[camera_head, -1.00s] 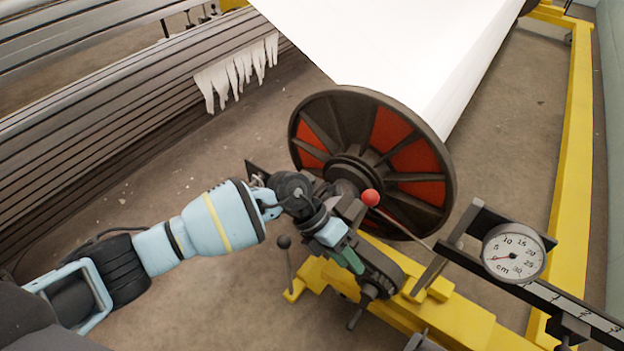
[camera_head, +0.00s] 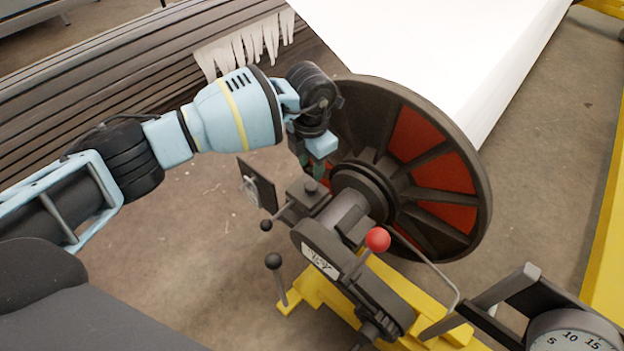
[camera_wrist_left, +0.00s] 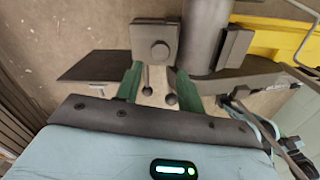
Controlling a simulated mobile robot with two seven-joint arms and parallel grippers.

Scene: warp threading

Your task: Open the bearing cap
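The bearing cap appears to be the dark grey block with a round knob (camera_head: 311,188), at the beam's shaft end. It looks shut down over the shaft, though I cannot tell surely. In the left wrist view the knobbed block (camera_wrist_left: 155,46) is at the top centre, just beyond the fingers. My left gripper (camera_head: 318,170) hangs just behind and above the block, beside the large flange disc. Its green fingers (camera_wrist_left: 158,88) are spread apart with no block between them. The far fingertip details are partly hidden in the head view. My right gripper is out of view.
The black flange with red panels (camera_head: 447,155) stands close right of my left gripper. A red-ball lever (camera_head: 377,240) and black-ball levers (camera_head: 274,262) stick up nearby. A dark plate (camera_head: 257,187) is left of the block. A dial gauge (camera_head: 573,335) is lower right.

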